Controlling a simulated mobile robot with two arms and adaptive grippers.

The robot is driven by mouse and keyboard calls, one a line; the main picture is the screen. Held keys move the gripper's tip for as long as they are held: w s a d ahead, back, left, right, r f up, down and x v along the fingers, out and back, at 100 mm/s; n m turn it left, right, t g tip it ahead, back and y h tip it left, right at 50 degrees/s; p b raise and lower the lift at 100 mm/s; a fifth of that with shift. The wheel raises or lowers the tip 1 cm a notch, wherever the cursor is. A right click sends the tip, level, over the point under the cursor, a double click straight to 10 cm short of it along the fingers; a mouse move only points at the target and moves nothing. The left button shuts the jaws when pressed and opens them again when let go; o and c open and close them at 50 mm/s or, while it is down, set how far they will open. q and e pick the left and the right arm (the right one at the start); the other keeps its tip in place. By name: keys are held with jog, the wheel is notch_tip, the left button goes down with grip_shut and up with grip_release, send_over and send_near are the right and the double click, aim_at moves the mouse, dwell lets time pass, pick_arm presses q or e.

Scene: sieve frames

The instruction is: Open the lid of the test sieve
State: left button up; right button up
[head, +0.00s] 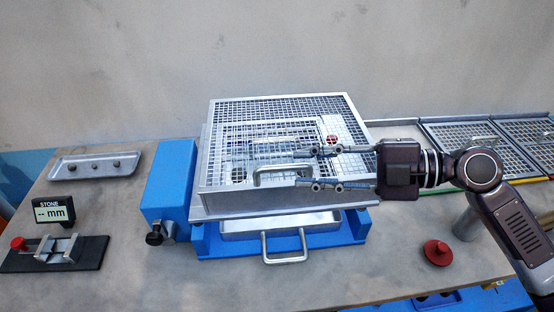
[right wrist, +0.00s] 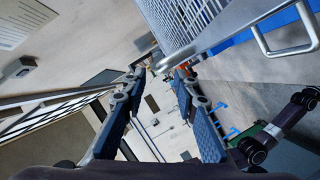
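The test sieve is a square silver box with a wire-mesh lid (head: 230,112), which lies flat and closed on top. A bent metal handle (head: 283,170) stands at the lid's front edge. My right gripper (head: 302,167) reaches in from the right over the lid's front right part. Its two fingers are spread apart, with the tips close to the handle's right end. In the right wrist view the gripper (right wrist: 162,82) is open, with nothing seen between its fingers. The mesh (right wrist: 185,22) shows at the top there. My left gripper is not in view.
The sieve stands on a blue base (head: 212,243) with a blue box (head: 168,185) at its left. A tray handle (head: 284,247) juts out in front. A gauge (head: 52,250), small tray (head: 97,166), red knob (head: 437,252) and more mesh frames (head: 470,140) lie around.

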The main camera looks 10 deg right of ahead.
aim_at(284, 167)
jog(key=p+x, duration=0.2)
jog(key=x, duration=0.3)
jog(key=shift+a+r+p, duration=0.1)
jog(key=shift+a+p, duration=0.2)
jog(key=shift+a, duration=0.1)
jog(key=shift+w+a+f, duration=0.1)
jog(key=shift+a+f, duration=0.15)
jog(key=shift+a, duration=0.05)
jog(key=shift+c, duration=0.4)
grip_shut()
